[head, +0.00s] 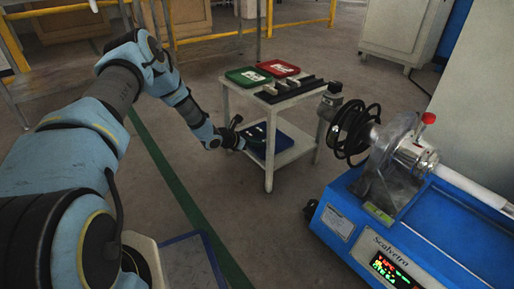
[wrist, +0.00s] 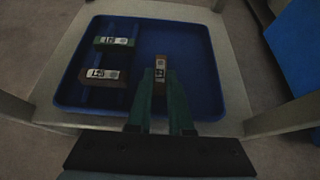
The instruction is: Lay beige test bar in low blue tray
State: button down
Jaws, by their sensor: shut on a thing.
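The low blue tray (head: 284,139) sits on the lower shelf of a small cart, and it fills much of the wrist view (wrist: 205,75). My gripper (wrist: 161,92) reaches over the tray, its two green fingers shut on a brownish-beige bar (wrist: 161,63) with a white label. The bar points lengthwise away from me, right of the tray's middle. I cannot tell whether it touches the tray floor. In the head view my gripper (head: 236,134) is at the shelf's left side; the bar is not clear there.
Two labelled bars lie crosswise in the tray's left part: a greenish one (wrist: 114,42) and a brownish one (wrist: 103,76). The cart's top (head: 245,91) holds a green tray (head: 248,77), a red tray (head: 278,68) and a dark rack. Cart legs flank the shelf. A blue machine (head: 345,225) stands right.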

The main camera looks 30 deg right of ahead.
jog(key=shift+f, duration=0.2)
jog(key=c, duration=0.8)
grip_release()
jog(key=shift+c, duration=0.2)
